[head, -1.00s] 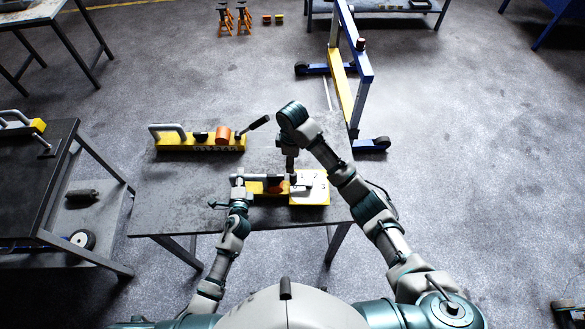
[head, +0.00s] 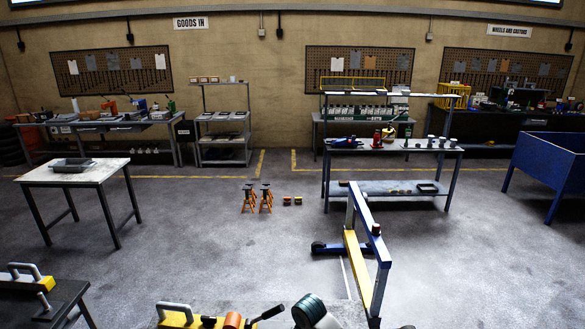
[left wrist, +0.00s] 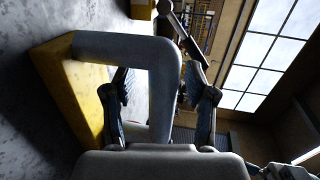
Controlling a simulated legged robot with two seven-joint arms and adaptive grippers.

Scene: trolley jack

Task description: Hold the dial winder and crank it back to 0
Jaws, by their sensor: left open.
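In the left wrist view, a grey loop handle (left wrist: 163,85) stands on a yellow block (left wrist: 62,85). My left gripper (left wrist: 163,92) is open, with one bar of the handle between its two fingers. The fingers look apart from the bar, though contact is hard to judge. The dial and its crank are not visible in either current view. In the head view my right arm shows only as a teal joint at the bottom edge, and my right gripper is out of frame.
A blue and yellow hoist (head: 365,250) stands beyond. A dark bench (head: 40,305) is at the left. Open floor lies between.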

